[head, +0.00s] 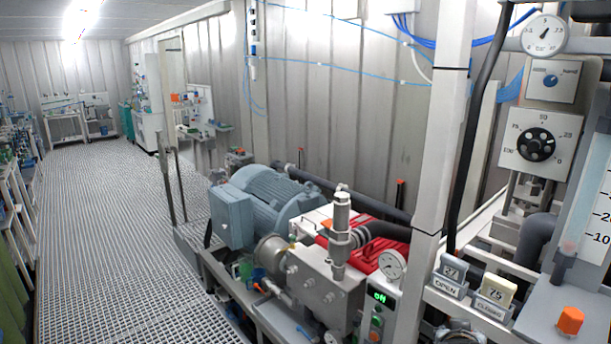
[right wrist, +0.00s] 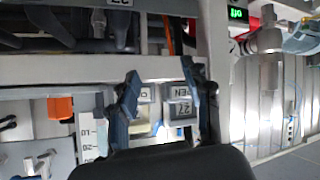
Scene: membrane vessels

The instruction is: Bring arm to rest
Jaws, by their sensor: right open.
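My right gripper (right wrist: 160,70) shows in the right wrist view with its two dark fingers spread apart and nothing held between them. In the head view, the OPEN block (head: 450,272) and the CLOSED block (head: 494,294) marked 75 stand side by side at the lower right. Neither of my grippers shows in the head view.
A white post (head: 440,140) stands left of the blocks. The pump (head: 320,285) and blue motor (head: 265,205) are beyond it. An orange knob (head: 570,320) and a dial panel (head: 540,140) are at the right. The grated floor (head: 110,220) at left is clear.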

